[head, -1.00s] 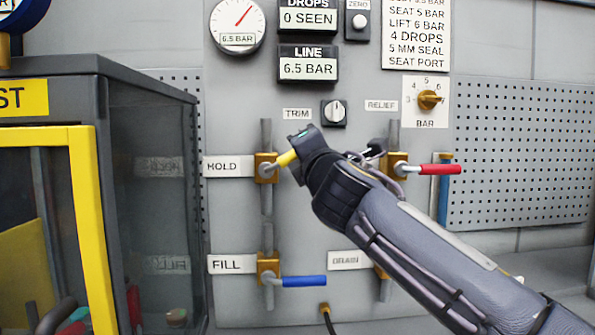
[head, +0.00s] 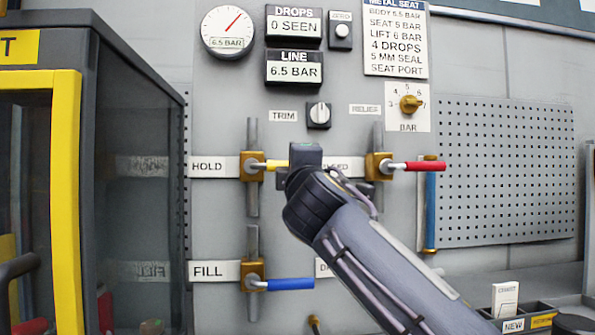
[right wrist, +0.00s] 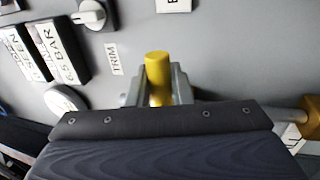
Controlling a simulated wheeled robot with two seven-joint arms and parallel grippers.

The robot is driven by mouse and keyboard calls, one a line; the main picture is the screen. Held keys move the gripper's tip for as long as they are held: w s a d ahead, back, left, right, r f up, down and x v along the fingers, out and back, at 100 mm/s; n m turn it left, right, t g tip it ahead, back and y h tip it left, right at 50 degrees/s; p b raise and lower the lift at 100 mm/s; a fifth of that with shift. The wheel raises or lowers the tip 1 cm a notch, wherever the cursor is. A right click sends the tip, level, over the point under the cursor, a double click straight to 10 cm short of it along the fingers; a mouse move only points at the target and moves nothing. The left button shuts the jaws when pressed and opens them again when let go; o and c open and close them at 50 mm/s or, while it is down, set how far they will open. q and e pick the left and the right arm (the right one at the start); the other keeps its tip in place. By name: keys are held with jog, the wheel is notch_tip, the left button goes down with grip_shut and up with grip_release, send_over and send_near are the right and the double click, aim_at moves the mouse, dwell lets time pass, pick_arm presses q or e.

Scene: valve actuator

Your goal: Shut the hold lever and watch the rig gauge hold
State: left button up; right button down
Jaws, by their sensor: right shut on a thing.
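The hold lever has a yellow handle (head: 276,165) on a brass valve (head: 250,167) beside the HOLD label (head: 208,167). The handle points right, about level, across the vertical pipe. My right gripper (head: 292,164) is shut on its outer part and hides its end in the head view. In the right wrist view the yellow handle (right wrist: 158,70) stands between the fingers. The round rig gauge (head: 233,31) reads 6.5 BAR, its needle up and right. The LINE display (head: 294,69) also reads 6.5 BAR. My left gripper is out of view.
Below, the blue FILL lever (head: 290,284) points right, level. The red lever (head: 425,166) at right also points right. My right forearm partly covers the lower labels. A cabinet with a yellow frame (head: 66,200) stands at left. The DROPS display (head: 294,27) reads 0 SEEN.

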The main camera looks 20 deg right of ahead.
jog(key=shift+f, duration=0.2)
jog(key=c, duration=1.4)
grip_release()
jog(key=shift+o, duration=0.2)
jog(key=shift+r, duration=0.1)
jog(key=b+v, duration=0.2)
jog(key=v, duration=0.6)
